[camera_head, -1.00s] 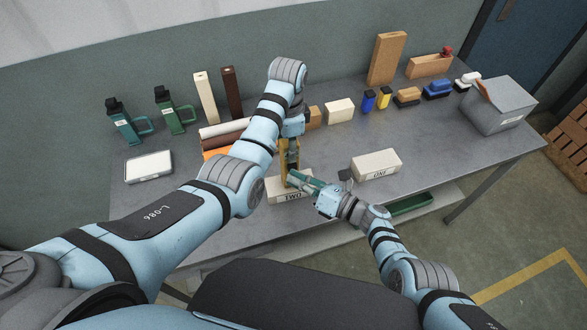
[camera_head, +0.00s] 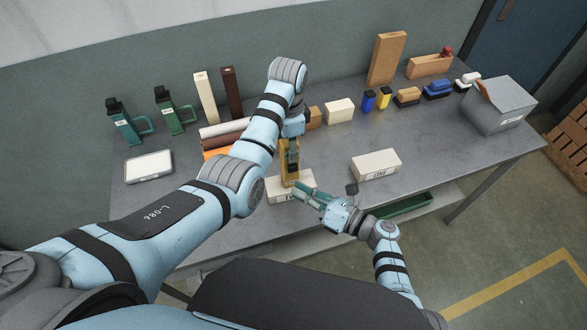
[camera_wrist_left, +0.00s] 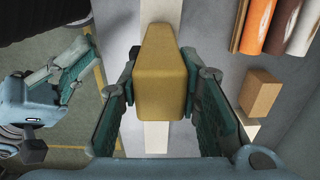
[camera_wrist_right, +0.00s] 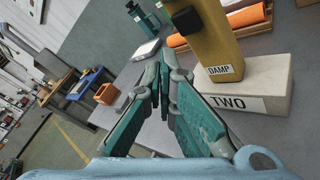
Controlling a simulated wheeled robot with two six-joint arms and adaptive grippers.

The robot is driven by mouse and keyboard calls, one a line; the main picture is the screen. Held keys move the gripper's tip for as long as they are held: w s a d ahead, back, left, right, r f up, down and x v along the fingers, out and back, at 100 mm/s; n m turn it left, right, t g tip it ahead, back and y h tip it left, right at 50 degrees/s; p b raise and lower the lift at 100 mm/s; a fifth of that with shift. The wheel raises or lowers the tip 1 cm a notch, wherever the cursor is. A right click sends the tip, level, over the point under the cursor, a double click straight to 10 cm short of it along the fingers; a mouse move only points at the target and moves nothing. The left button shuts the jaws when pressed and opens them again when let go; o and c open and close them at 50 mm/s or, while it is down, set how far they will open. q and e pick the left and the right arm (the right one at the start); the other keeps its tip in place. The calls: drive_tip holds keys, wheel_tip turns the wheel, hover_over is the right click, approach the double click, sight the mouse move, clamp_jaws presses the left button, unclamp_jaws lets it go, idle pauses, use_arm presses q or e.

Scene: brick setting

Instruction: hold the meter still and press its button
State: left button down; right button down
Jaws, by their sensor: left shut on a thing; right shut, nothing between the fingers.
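The yellow meter (camera_head: 290,175) stands upright on the white block marked TWO (camera_head: 274,188). In the right wrist view the meter (camera_wrist_right: 212,45) carries a DAMP label and a dark raised part (camera_wrist_right: 186,20), perhaps the button. My left gripper (camera_head: 291,145) comes from above and is shut on the meter; in the left wrist view its fingers press both sides of the yellow body (camera_wrist_left: 162,70). My right gripper (camera_head: 298,186) is shut and empty, its fingertips in front of the meter's lower part, just above block TWO. In the right wrist view its closed fingertips (camera_wrist_right: 162,62) look apart from the meter.
A white block marked ONE (camera_head: 376,164) lies to the right. A green tray (camera_head: 405,206) sits below the table's front edge. Rolls (camera_head: 222,133), bottles (camera_head: 172,112), small blocks and a grey box (camera_head: 500,104) line the back. The table between blocks ONE and TWO is clear.

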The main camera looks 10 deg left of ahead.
drive_tip(key=shift+s+d, duration=0.4)
drive_tip(key=shift+s, duration=0.2)
drive_tip(key=shift+s+d, duration=0.35)
drive_tip(key=shift+s, duration=0.2)
use_arm(q)
drive_tip(key=c, duration=1.1)
unclamp_jaws()
